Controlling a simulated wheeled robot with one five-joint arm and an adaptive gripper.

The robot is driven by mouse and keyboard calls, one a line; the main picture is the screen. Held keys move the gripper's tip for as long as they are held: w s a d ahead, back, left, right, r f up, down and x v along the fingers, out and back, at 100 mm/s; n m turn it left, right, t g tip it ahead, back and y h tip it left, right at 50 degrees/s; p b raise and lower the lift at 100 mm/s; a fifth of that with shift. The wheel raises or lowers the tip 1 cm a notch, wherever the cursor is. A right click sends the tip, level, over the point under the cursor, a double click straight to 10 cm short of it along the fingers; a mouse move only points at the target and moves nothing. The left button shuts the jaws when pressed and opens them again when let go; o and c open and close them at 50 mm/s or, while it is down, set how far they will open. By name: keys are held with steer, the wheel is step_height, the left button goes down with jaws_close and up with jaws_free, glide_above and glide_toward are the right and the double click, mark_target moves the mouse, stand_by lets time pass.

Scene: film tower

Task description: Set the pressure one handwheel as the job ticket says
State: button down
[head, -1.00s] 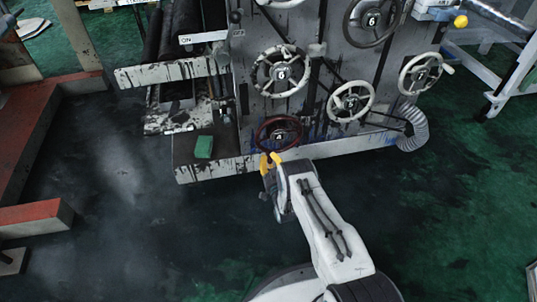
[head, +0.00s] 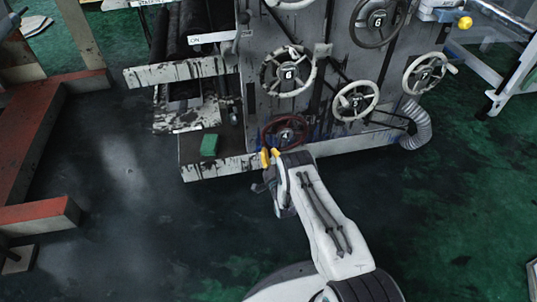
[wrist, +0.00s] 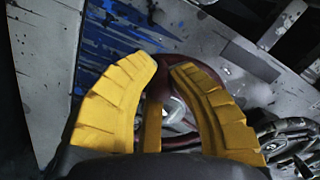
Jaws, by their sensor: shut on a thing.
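A dark red handwheel (head: 285,131) with a pale number on its hub sits low on the grey machine's face. My gripper (head: 270,155), with yellow fingers, is at the wheel's lower left rim. In the wrist view, the yellow fingers of my gripper (wrist: 163,72) are shut on the dark red rim (wrist: 245,64), which passes between their tips. The fingers and the gripper body hide part of the wheel there. I cannot read which wheel is pressure one, and no job ticket is legible.
Several other handwheels stand close by: a white one (head: 288,72) above, a white one (head: 357,101) to the right, and a grey one (head: 378,20) higher up. A green block (head: 210,145) lies on the ledge at left.

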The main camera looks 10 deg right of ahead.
steer(key=shift+w+r, duration=0.15)
steer(key=shift+r, duration=0.1)
steer(key=c, duration=1.4)
jaws_free()
steer(key=shift+o, duration=1.3)
steer(key=shift+f, duration=0.2)
steer(key=shift+s, duration=0.25)
steer(key=s, duration=1.1)
steer(key=shift+s, duration=0.35)
steer(key=shift+r, duration=0.1)
